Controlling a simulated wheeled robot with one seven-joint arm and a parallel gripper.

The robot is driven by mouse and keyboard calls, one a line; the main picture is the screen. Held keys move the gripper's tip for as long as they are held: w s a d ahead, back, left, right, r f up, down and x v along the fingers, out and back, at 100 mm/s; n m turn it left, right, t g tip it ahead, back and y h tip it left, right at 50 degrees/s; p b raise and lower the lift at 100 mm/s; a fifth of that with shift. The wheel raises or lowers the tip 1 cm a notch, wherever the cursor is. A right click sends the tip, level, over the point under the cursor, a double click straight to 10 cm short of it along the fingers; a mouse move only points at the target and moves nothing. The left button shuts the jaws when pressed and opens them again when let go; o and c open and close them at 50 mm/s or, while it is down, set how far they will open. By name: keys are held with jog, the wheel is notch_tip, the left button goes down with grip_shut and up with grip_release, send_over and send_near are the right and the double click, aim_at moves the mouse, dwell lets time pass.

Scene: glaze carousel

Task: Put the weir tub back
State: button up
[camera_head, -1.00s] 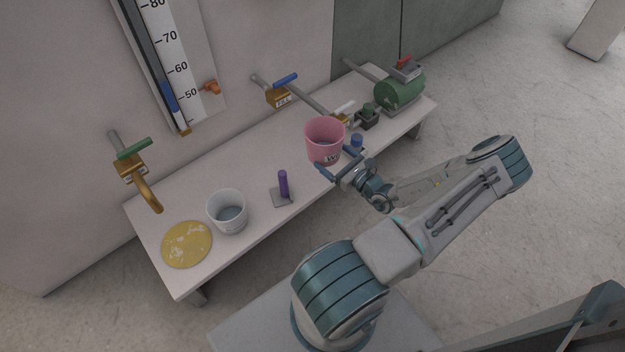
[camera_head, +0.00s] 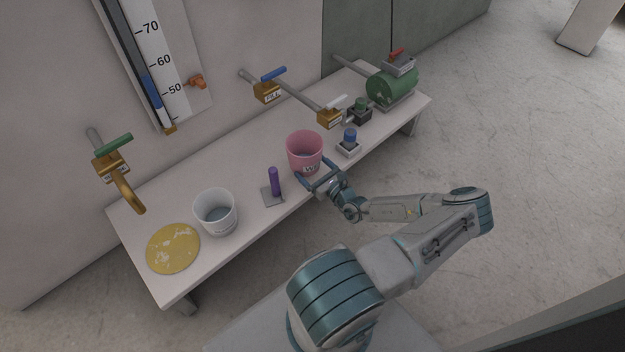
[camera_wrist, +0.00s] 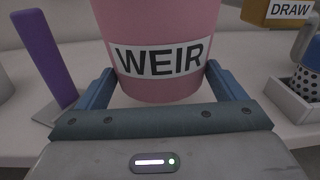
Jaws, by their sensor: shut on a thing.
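The weir tub is a pink bucket (camera_head: 304,148) over the middle of the bench; in the wrist view the tub (camera_wrist: 160,30) fills the upper middle, with a white label reading WEIR facing me. My gripper (camera_head: 316,178) is at the tub's front side. In the wrist view my gripper (camera_wrist: 155,88) has one blue finger on each side of the tub's lower part, shut on it. The tub is upright. Whether its base touches the bench or hangs just above it, I cannot tell.
A purple peg (camera_head: 274,182) on a grey plate stands left of the tub. Farther left are a white tub (camera_head: 216,212) and a yellow disc (camera_head: 173,248). Brass valves (camera_head: 266,92) line the wall behind.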

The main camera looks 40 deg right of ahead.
aim_at(312, 180)
jog(key=shift+w+a+f, duration=0.1)
jog(key=shift+w+f, duration=0.1)
jog(key=shift+f+b, duration=1.3)
jog(key=shift+f, duration=0.55)
